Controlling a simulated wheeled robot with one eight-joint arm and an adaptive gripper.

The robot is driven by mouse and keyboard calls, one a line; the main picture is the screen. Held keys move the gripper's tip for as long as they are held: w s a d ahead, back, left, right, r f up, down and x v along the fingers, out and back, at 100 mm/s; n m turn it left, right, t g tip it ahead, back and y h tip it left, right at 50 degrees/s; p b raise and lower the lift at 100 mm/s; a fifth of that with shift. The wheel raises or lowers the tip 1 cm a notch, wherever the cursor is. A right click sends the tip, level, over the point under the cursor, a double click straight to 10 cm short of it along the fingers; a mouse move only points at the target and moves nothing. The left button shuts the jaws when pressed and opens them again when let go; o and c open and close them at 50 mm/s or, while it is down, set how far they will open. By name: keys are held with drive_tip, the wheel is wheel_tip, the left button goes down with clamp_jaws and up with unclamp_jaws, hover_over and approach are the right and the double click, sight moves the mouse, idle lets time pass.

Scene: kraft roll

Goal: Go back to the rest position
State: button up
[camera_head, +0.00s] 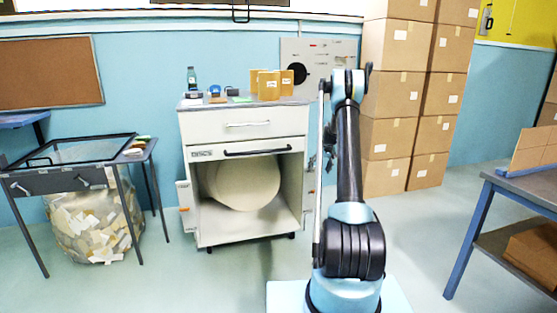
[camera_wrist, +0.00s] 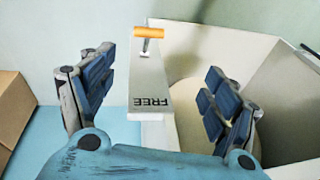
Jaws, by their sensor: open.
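In the wrist view my gripper (camera_wrist: 160,62) is open, with one blue-padded finger on each side and nothing clasped. Between the fingers shows a grey plate (camera_wrist: 150,85) marked FREE, with an orange-topped pin (camera_wrist: 149,34) at its far end. I cannot tell whether a finger touches it. In the head view my arm stands raised in front of the cabinet's right side, and its gripper is largely hidden there. The white cabinet (camera_head: 197,149) is open at the front, and a big pale roll (camera_head: 240,181) lies inside.
Small boxes (camera_head: 269,85) and a bottle (camera_head: 191,77) stand on the cabinet. Tall carton stacks (camera_head: 392,78) rise behind my arm. A table (camera_head: 60,182) with a clear bag (camera_head: 95,225) below is at left, a workbench (camera_head: 525,188) at right. Floor in front of the cabinet is clear.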

drive_tip(key=s+a+r, duration=0.3)
drive_tip(key=s+r, duration=0.8)
drive_tip(key=s, duration=0.1)
drive_tip(key=s+a+r, duration=0.3)
drive_tip(key=s+r, duration=0.7)
drive_tip(key=s, duration=0.1)
drive_tip(key=s+a+r+h, duration=0.1)
drive_tip(key=s+a+r, duration=0.1)
drive_tip(key=s, duration=0.8)
drive_tip(key=s+a+r, duration=0.1)
drive_tip(key=s+r, duration=0.1)
drive_tip(key=s, duration=0.7)
drive_tip(key=s+f, duration=0.6)
drive_tip(key=s, duration=0.7)
drive_tip(key=s+f+m+h, duration=0.1)
drive_tip(key=s+f, duration=0.5)
drive_tip(key=s, duration=0.7)
drive_tip(key=shift+a, duration=0.4)
drive_tip(key=shift+s+f, duration=0.1)
